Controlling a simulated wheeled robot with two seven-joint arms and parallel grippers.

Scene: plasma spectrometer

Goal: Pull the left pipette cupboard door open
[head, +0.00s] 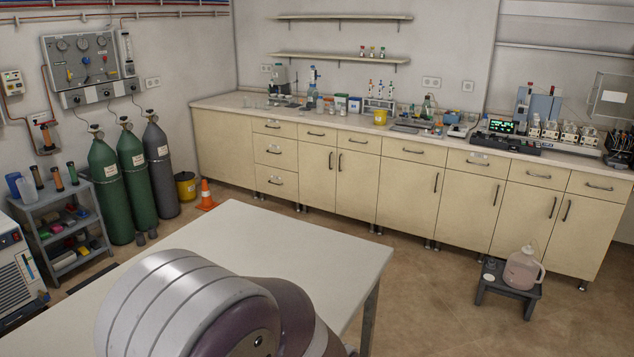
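A long row of cream base cupboards runs along the back wall under a pale worktop. A side-by-side pair of doors, left door (317,178) and right door (357,183), stands between the drawer stack and a wider single door. Both look shut, with dark vertical handles near their meeting edge; the left door's handle (331,160) is on its right side. A rack of what look like pipettes (380,91) stands on the worktop above the right part of this pair. No label shows which cupboard is the pipette one. Neither gripper is in view.
A white table (300,248) stands between me and the cupboards, with brown floor (300,214) beyond it. Gas cylinders (133,170), an orange cone (206,196) and a yellow bucket (186,187) are at left. A low stool (507,292) with a jug (522,268) stands at right.

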